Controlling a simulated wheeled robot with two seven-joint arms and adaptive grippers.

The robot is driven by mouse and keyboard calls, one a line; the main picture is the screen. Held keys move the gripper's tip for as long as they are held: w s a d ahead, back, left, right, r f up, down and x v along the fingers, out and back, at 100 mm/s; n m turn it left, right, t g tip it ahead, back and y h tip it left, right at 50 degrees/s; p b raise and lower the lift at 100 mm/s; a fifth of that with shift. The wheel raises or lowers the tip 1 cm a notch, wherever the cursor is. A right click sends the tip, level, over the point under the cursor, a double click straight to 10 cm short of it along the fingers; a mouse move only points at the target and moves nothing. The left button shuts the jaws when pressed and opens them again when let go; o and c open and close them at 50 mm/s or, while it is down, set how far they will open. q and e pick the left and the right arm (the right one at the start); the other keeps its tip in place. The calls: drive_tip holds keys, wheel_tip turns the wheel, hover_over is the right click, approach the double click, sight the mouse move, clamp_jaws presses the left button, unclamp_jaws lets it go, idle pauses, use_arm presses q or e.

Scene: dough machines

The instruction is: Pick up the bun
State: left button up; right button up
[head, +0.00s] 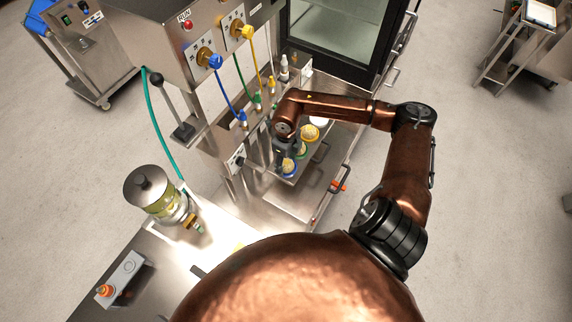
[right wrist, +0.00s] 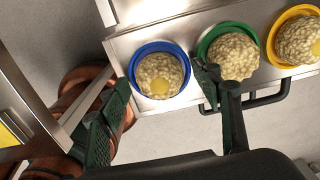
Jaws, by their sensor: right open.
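Three pale, lumpy buns sit in coloured bowls in a row on a metal tray (right wrist: 185,30). In the right wrist view one bun (right wrist: 159,75) is in a blue bowl (right wrist: 136,65), one (right wrist: 232,56) is in a green bowl, and one (right wrist: 299,40) is in a yellow bowl. My right gripper (right wrist: 160,80) is open, its two fingers apart on either side of the blue bowl's bun in the picture. The right finger overlaps the green bowl's edge in view. I cannot tell any contact. In the head view the gripper (head: 284,152) is over the tray's near end. My left gripper is out of view.
The dough machine (head: 190,45) with coloured hoses stands left of and behind the tray. A glass-fronted cabinet (head: 335,35) is at the back. A glass jar (head: 160,195) with a metal lid stands on the near-left counter.

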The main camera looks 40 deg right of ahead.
drive_tip(key=shift+c, duration=0.2)
drive_tip(key=c, duration=1.2)
